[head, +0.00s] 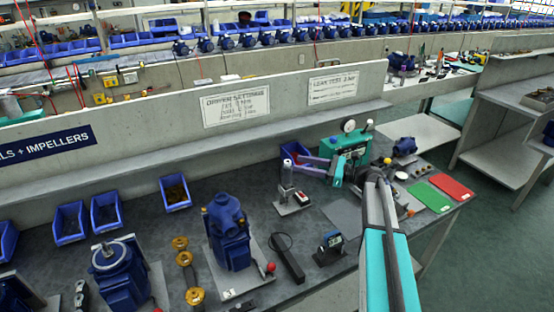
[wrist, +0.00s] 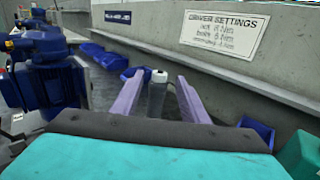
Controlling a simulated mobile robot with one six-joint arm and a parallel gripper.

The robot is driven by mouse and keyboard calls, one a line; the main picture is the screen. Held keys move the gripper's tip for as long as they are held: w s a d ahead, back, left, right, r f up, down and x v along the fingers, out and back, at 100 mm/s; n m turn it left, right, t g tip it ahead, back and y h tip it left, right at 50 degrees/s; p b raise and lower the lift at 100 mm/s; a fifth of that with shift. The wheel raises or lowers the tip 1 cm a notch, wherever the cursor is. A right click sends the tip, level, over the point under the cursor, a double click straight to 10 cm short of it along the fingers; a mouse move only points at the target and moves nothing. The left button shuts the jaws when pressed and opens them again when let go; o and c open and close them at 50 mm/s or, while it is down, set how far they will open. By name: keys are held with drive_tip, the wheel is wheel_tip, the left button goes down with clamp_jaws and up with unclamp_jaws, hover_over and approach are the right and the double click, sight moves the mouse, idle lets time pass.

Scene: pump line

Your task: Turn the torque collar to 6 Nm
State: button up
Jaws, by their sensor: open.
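A grey upright cylinder with a pale cap, which looks like the torque driver (wrist: 157,92), stands between my fingers in the wrist view. It also shows in the head view (head: 287,174), upright on a small grey stand (head: 292,206). Its collar and any scale marks are too small to tell. My gripper (head: 298,165) is open, its purple fingers pointing left toward the driver. In the wrist view the fingers of my gripper (wrist: 158,95) lie either side of the driver with gaps. I cannot tell whether the tips reach past it. My gripper's palm hides the driver's lower part.
A DRIVER SETTINGS sign (head: 236,105) hangs on the wall behind. A blue bin (head: 293,151) and a green gauge unit (head: 349,146) stand close to my gripper. A blue pump (head: 229,232) stands left of the driver. Red (head: 452,186) and green (head: 428,196) mats lie right.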

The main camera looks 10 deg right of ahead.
drive_tip(key=p+x, duration=0.2)
drive_tip(key=x, duration=0.8)
clamp_jaws()
